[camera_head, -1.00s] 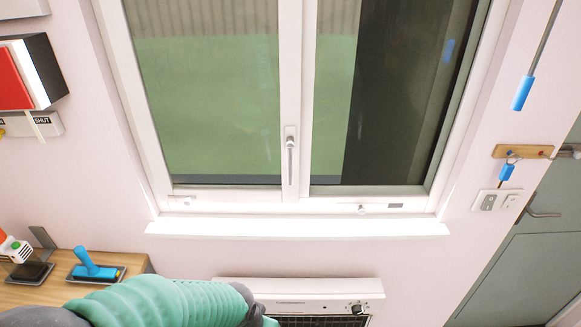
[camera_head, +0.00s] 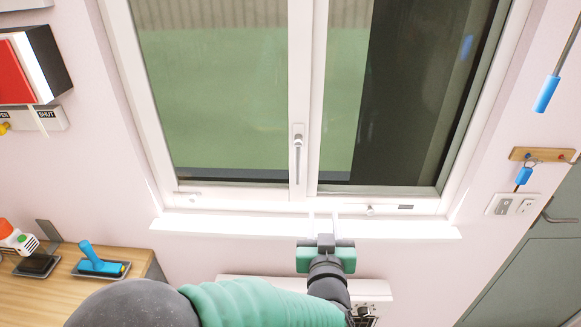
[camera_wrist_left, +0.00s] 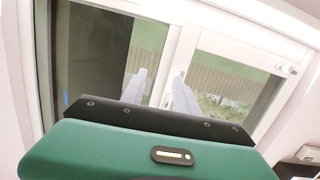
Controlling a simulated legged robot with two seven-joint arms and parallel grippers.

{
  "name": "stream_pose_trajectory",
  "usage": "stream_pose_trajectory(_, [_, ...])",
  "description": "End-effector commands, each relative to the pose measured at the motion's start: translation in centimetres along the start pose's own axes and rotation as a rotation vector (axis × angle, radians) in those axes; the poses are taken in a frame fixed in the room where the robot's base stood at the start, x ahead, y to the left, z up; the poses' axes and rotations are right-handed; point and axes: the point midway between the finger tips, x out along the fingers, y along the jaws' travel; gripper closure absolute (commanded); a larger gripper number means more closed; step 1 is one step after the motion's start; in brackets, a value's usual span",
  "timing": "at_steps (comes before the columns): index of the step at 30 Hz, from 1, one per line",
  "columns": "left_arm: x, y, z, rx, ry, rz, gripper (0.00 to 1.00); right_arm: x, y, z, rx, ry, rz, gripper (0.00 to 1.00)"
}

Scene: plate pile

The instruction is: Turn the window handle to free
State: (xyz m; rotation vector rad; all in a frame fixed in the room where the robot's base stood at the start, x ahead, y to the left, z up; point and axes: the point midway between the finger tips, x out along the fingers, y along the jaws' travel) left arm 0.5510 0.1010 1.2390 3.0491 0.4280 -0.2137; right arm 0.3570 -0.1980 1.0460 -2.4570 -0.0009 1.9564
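The window handle (camera_head: 298,150) is a slim grey-white lever on the middle upright of the white window frame. It hangs straight down from its plate in the head view. My left gripper (camera_head: 325,222) is below and right of the handle, in front of the sill, apart from the handle. Its two pale fingers are spread with nothing between them; they also show in the left wrist view (camera_wrist_left: 158,88), pointing at the window. A small knob-like fitting (camera_wrist_left: 288,69) is on the frame at right there; I cannot tell whether it is the handle. My right gripper is not in view.
The white sill (camera_head: 240,226) runs under the window, with a white heater (camera_head: 235,288) below. A wooden desk (camera_head: 60,295) with a blue-handled tool (camera_head: 100,262) is at lower left. Switches (camera_head: 513,205) and a hook board (camera_head: 541,155) are at right.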

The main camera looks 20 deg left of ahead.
Motion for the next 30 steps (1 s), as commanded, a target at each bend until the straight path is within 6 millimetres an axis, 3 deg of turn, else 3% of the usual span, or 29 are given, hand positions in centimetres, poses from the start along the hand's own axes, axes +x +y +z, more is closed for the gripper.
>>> stream_pose_trajectory(4, [-2.2, -1.3, -2.4, 0.017, 0.123, -0.160, 0.64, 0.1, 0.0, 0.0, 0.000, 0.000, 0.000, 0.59])
stream_pose_trajectory(8, [-2.1, -1.9, -3.1, 0.023, 0.146, -0.201, 0.64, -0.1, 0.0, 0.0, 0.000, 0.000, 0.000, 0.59])
stream_pose_trajectory(11, [-0.4, -2.3, -3.3, 0.023, 0.143, -0.202, 0.64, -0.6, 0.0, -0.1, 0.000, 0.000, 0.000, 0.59])
stream_pose_trajectory(24, [10.4, -4.5, -5.1, 0.021, 0.144, -0.201, 0.64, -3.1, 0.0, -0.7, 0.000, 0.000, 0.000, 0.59])
stream_pose_trajectory(30, [13.4, -5.1, -5.4, 0.021, 0.144, -0.199, 0.64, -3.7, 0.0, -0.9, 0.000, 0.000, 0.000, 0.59])
